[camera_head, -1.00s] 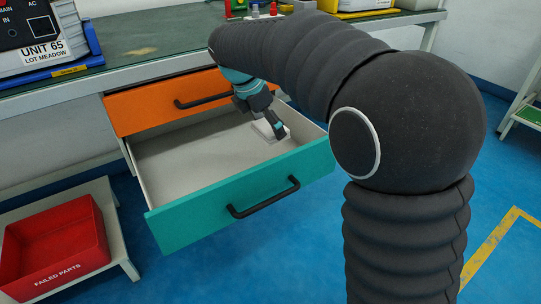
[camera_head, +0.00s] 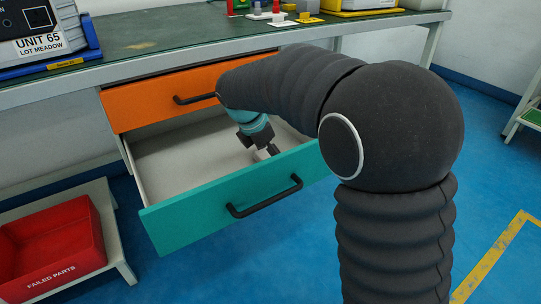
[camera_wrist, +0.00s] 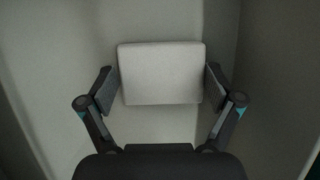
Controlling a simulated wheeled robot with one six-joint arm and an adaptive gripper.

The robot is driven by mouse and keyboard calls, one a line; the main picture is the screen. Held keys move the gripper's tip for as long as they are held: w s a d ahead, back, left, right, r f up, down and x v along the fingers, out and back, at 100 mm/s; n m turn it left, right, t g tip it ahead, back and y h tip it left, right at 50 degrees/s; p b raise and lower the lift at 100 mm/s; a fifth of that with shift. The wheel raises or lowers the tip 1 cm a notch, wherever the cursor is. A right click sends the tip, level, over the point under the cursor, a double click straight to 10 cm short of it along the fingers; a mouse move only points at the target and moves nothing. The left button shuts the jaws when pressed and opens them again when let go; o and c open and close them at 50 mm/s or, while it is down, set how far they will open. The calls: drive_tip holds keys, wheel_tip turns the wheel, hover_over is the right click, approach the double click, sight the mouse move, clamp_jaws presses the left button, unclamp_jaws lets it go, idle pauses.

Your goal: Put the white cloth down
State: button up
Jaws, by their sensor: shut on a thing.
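The white cloth (camera_wrist: 160,72) is a flat, folded rectangular pad between my gripper's two fingers in the wrist view. My gripper (camera_wrist: 160,88) is shut on it, with one finger pad at its left edge and one at its right. In the head view my gripper (camera_head: 268,152) points down inside the open teal drawer (camera_head: 235,193). The cloth is mostly hidden there by the gripper and the drawer front. I cannot tell whether the cloth touches the drawer floor.
The orange drawer (camera_head: 160,101) above is shut. The bench top (camera_head: 160,40) holds an instrument (camera_head: 35,30) at left and small items at the back. A red failed parts bin (camera_head: 55,245) stands lower left. The drawer's left part is clear.

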drive_tip(key=shift+f, duration=0.1)
drive_tip(key=o, duration=0.7)
drive_tip(key=p+v, duration=0.2)
drive_tip(key=v, duration=1)
drive_tip(key=shift+p, duration=0.35)
